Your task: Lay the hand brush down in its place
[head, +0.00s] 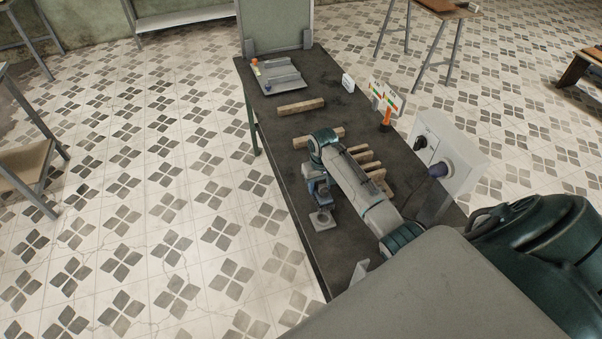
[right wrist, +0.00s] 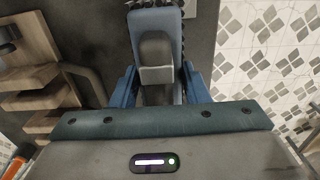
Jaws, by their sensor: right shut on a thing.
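My right gripper (right wrist: 157,88) is shut on the hand brush (right wrist: 153,22), which has a blue body, a dark grey raised middle part and black bristles at its edges. In the head view, my right gripper (head: 320,190) is over the left half of the dark workbench (head: 297,170), beside the wooden pieces. The arm and gripper hide most of the brush there. I cannot tell whether the brush touches the bench. A small grey plate with a round mark (head: 321,219) shows just below the gripper. My left gripper is not in view.
Several wooden strips (head: 301,107) lie across the bench, some beside my arm. A grey tray (head: 284,83) lies at the far end. A control box (head: 447,150), an orange object (head: 386,118) and small signs line the right edge. The bench's left edge is close to the gripper.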

